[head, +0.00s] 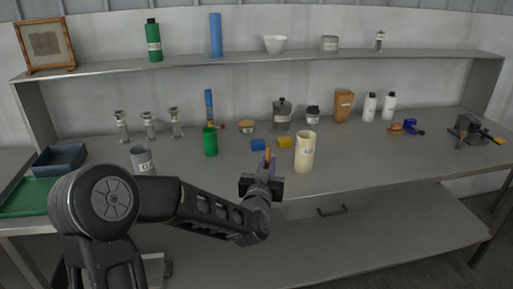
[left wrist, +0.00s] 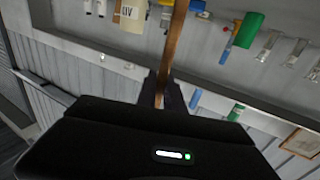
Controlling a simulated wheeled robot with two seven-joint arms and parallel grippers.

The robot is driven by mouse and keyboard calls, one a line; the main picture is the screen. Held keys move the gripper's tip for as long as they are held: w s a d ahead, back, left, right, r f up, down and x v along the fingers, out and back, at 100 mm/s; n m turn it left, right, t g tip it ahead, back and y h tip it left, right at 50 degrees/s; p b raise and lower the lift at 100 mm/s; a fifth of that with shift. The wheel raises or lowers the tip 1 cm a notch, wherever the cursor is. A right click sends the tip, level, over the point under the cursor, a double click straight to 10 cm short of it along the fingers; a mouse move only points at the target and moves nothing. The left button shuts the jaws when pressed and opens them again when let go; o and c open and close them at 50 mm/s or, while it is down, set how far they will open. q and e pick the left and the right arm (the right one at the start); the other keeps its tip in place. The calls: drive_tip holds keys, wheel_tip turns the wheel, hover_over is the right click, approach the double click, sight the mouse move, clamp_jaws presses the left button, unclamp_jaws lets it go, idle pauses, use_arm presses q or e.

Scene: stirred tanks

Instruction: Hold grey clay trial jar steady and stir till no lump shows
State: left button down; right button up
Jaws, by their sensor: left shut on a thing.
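A grey jar with a white label (head: 143,159) stands at the left front of the bench. My left arm passes in front of it and hides its lower part. My left gripper (head: 266,172) is over the bench's front edge, well to the right of the grey jar. It is shut on a brown wooden stick (head: 268,154), which also shows in the left wrist view (left wrist: 176,40) running up from between the fingers. The jar's inside cannot be seen. My right gripper is not in view.
A tall cream jar (head: 305,153) stands just right of my left gripper. A green cup (head: 210,142), blue block (head: 258,145) and yellow block (head: 284,142) stand nearby. A blue tray (head: 59,160) lies at the far left. The bench's right front is clear.

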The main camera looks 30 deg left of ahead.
use_arm(q)
drive_tip(key=s+d+f+m+h, duration=0.3)
drive_tip(key=s+d+f+h, duration=0.2)
drive_tip(key=d+f, duration=0.6)
drive_tip(key=shift+s+f+t, duration=0.15)
drive_tip(key=shift+f+t, duration=0.15)
drive_tip(key=shift+f, duration=0.1)
